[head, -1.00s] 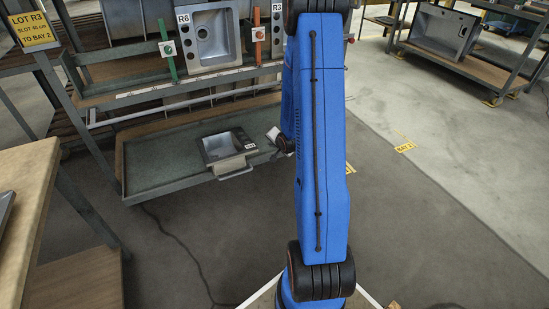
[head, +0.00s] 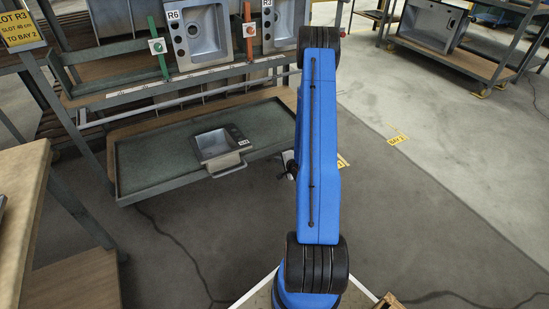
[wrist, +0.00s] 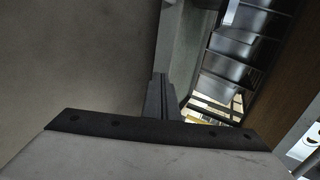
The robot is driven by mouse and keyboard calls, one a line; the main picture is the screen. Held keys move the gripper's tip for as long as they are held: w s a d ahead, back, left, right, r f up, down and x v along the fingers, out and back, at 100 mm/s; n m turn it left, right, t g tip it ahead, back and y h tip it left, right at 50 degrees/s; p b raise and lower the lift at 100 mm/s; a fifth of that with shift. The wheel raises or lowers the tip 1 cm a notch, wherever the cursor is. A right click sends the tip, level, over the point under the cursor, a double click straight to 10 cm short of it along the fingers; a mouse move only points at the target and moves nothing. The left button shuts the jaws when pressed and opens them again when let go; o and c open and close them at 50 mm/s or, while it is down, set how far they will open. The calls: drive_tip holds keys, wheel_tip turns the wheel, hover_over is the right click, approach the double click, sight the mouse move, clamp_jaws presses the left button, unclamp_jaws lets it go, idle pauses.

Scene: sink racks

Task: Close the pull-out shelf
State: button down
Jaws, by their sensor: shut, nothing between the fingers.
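The pull-out shelf (head: 150,165) is a green tray with a dark rim, low on the rack in the head view. It stands out in front of the rack. A small grey sink (head: 212,145) with a label lies on it, and a bar handle (head: 230,172) shows at the front edge. My gripper is mostly hidden behind my blue arm; a dark part of it (head: 291,166) shows beside the shelf's right end. In the wrist view my gripper (wrist: 160,80) is shut and empty, close to a grey-green strip (wrist: 187,45) that may be the shelf's edge. Contact cannot be told.
The rack above holds grey sinks (head: 200,40) between red and green dividers. A wooden-topped bench (head: 22,190) stands at the left. A cart with a sink (head: 430,24) is at the back right. The floor (head: 430,220) in front and right is open; cables lie on it.

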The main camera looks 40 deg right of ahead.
drive_tip(key=x, duration=0.3)
drive_tip(key=r+x, duration=0.1)
drive_tip(key=x, duration=0.7)
drive_tip(key=shift+w+d, duration=0.2)
drive_tip(key=shift+w, duration=0.4)
drive_tip(key=shift+w+d, duration=0.15)
drive_tip(key=shift+w, duration=0.35)
approach(257, 142)
drive_tip(key=w, duration=0.2)
drive_tip(key=w+d, duration=0.1)
drive_tip(key=w, duration=0.4)
drive_tip(key=shift+w+d+f, duration=0.25)
drive_tip(key=shift+d+f, duration=0.05)
drive_tip(key=shift+f, duration=0.05)
drive_tip(key=shift+w+d+r, duration=0.15)
drive_tip(key=shift+w, duration=0.35)
drive_tip(key=shift+w+r, duration=0.1)
